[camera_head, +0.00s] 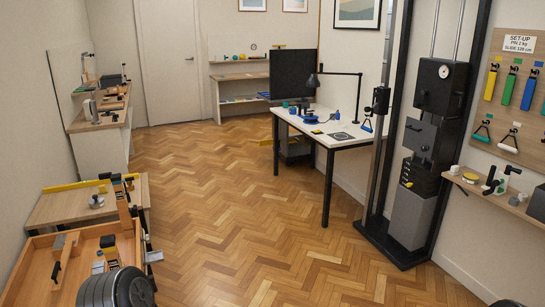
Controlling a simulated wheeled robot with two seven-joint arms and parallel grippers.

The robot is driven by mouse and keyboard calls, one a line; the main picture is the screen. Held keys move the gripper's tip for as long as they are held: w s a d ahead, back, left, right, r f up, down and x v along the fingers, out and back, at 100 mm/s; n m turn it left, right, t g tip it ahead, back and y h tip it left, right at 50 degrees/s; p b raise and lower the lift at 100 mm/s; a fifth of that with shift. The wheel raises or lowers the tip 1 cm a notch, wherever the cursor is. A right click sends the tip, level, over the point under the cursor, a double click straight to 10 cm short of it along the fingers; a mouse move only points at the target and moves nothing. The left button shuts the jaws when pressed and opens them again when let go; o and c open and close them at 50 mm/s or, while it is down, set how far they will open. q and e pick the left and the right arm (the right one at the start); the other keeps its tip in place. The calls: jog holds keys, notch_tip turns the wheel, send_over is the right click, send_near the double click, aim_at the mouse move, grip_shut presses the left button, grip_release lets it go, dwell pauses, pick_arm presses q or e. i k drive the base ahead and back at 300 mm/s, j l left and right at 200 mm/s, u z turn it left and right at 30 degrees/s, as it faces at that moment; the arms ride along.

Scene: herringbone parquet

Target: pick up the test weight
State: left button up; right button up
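A small silver disc-shaped piece with a raised knob (97,201) sits on the low wooden table at the left; it looks like the test weight, but it is too small to be sure. Neither of my grippers can be made out in the head view. Dark rounded shapes at the bottom edge are cut off, and I cannot tell what they are.
A wooden tray bench (30,262) with tools and clamps stands at the lower left, against the low table (60,210). A white desk (338,138) stands centre right, and a black cable weight machine (412,215) at the right. The parquet floor (230,215) between is clear.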

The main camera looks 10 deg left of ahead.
aim_at(131, 186)
jog(key=i+j+u, duration=0.1)
jog(key=i+u, duration=0.3)
jog(key=i+l+u, duration=0.1)
jog(key=i+u, duration=0.25)
jog(key=i, duration=0.15)
jog(key=i+l+u, duration=0.15)
jog(key=i+u, duration=0.25)
jog(key=i+l+u, duration=0.4)
jog(key=i+l+z, duration=0.35)
jog(key=i, duration=0.8)
jog(key=i+j+z, duration=0.15)
jog(key=i+z, duration=0.25)
jog(key=i, duration=0.8)
